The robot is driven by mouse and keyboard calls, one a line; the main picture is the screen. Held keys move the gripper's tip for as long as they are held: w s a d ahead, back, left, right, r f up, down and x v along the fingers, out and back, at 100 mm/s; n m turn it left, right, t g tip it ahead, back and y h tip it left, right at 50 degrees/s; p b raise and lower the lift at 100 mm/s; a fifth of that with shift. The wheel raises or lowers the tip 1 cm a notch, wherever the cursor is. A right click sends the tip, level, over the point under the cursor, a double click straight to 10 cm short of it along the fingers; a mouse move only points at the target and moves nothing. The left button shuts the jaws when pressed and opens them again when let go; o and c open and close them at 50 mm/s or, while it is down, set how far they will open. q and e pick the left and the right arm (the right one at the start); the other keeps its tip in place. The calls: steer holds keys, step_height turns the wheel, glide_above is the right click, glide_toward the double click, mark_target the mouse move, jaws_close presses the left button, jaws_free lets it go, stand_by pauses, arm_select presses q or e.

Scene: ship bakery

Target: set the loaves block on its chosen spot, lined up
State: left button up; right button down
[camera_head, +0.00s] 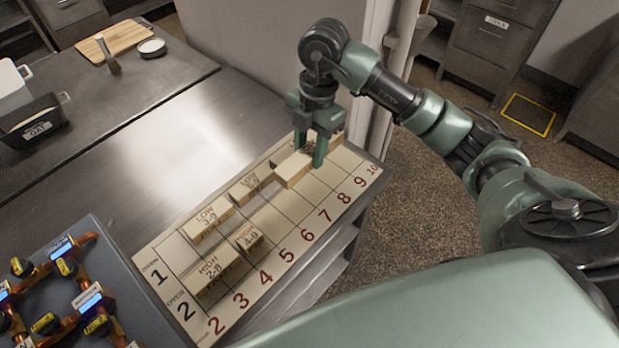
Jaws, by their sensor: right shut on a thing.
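My right gripper (309,158) points down over the far right part of a cream planning board (335,190), shut on a pale wooden block (292,170). I take this as the loaves block; its label is hidden or too small to read. The fingers cover part of it. Whether it touches the board, and whether it is square to the grid lines, I cannot tell. The board has two rows marked 1 and 2 and columns numbered up to 10 along its front edge. My left gripper is not in view.
Other blocks on the board are a LOW block (211,217), a HIGH block (211,271), a smaller HIGH block (249,237) and another LOW block (249,186). A valve panel (75,290) stands at lower left. Bare steel counter (190,140) lies behind the board.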

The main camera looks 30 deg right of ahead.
mark_target(308, 190)
step_height(308, 190, down, 10)
steer(key=shift+r+p, duration=0.1)
steer(key=shift+p, duration=0.7)
steer(key=shift+f, duration=0.3)
steer(key=c, duration=0.9)
jaws_free()
steer(key=shift+f, duration=0.1)
